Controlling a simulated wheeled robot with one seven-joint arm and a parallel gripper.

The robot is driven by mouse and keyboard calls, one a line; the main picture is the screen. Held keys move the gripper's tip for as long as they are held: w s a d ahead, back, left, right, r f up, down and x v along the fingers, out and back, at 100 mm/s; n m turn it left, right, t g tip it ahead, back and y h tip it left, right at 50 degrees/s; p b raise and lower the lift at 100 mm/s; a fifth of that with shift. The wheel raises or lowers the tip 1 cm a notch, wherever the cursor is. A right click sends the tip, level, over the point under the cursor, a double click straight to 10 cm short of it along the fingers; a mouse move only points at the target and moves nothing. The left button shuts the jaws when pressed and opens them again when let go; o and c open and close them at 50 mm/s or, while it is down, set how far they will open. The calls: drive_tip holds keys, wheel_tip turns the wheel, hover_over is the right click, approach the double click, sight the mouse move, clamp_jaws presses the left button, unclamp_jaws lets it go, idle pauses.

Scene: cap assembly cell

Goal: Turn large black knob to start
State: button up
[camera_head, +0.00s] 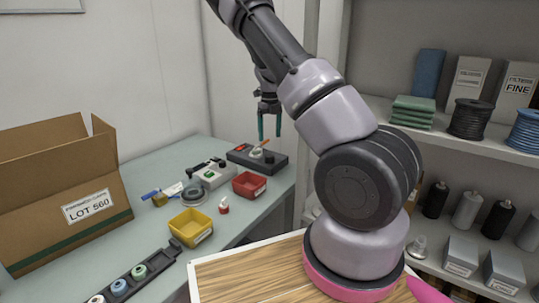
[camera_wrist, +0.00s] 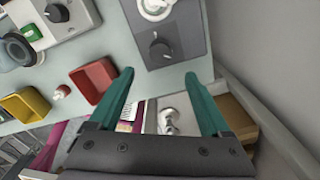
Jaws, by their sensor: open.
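A dark grey control box (camera_head: 240,157) stands on the table against the back wall, with a black knob (camera_head: 269,157) on top. In the wrist view the box (camera_wrist: 192,20) is at the top, and its black knob (camera_wrist: 160,49) has a pale pointer line. A light grey box (camera_wrist: 82,18) to its left carries another black knob (camera_wrist: 57,12) and a green label. My gripper (camera_head: 269,137) points down above the dark box in the head view. In the wrist view its teal fingers (camera_wrist: 159,73) are spread, with nothing between them; the dark box's knob appears just beyond the tips.
A red bin (camera_head: 249,185) and a yellow bin (camera_head: 191,227) stand in front of the boxes, with a small red-and-white bottle (camera_head: 224,206) between. A cardboard box (camera_head: 60,195) is at left. The wall (camera_wrist: 262,50) is close at right in the wrist view.

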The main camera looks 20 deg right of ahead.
sight(270, 155)
wheel_tip(270, 155, down, 9)
drive_tip(key=shift+f, duration=0.1)
idle(0.3)
clamp_jaws()
